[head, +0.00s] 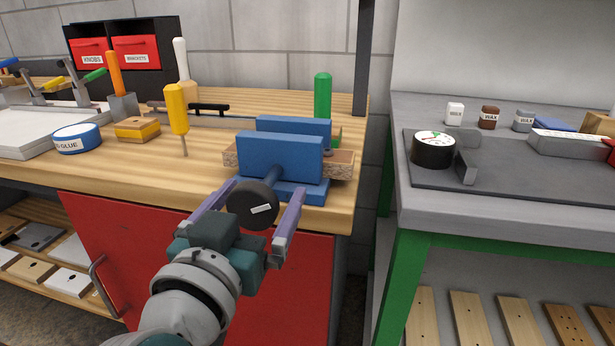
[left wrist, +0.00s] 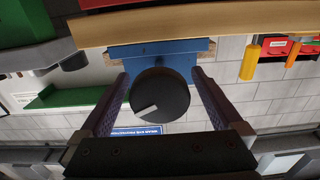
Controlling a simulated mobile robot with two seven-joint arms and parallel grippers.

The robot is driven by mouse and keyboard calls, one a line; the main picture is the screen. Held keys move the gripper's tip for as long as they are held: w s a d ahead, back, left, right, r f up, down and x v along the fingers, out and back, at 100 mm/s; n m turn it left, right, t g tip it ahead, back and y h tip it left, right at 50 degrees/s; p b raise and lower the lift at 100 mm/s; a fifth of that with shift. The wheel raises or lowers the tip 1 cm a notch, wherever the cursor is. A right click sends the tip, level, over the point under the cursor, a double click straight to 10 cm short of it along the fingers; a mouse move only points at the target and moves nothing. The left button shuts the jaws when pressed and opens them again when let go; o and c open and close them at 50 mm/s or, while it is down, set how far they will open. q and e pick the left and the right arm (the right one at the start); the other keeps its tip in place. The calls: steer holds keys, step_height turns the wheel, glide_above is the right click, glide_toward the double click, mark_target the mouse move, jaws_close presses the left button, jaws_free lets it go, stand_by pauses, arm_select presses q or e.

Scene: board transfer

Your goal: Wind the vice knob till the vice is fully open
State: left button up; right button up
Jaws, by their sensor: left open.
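The blue vice (head: 280,160) sits at the right front edge of the wooden workbench. Its round dark knob (head: 252,205), with a small white mark, faces me on a short shaft. A piece of board (head: 342,164) shows at the sides of the vice jaws; whether it is gripped I cannot tell. My left gripper (head: 256,192) is open, with one purple finger on each side of the knob. In the left wrist view the knob (left wrist: 160,95) lies between the two fingers, with narrow gaps showing beside it. My right gripper is not in view.
A yellow-handled screwdriver (head: 177,110) stands left of the vice, and a green-handled tool (head: 322,96) behind it. A glue tape roll (head: 77,138) lies farther left.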

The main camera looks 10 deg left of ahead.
arm_select(q)
steer(key=shift+w, duration=0.5)
steer(key=shift+c, duration=0.2)
steer(key=c, duration=1.3)
steer(key=n, duration=0.3)
steer(key=shift+d, duration=0.1)
steer(key=n, duration=0.9)
steer(key=shift+d+r+n, duration=0.1)
steer(key=shift+n, duration=0.2)
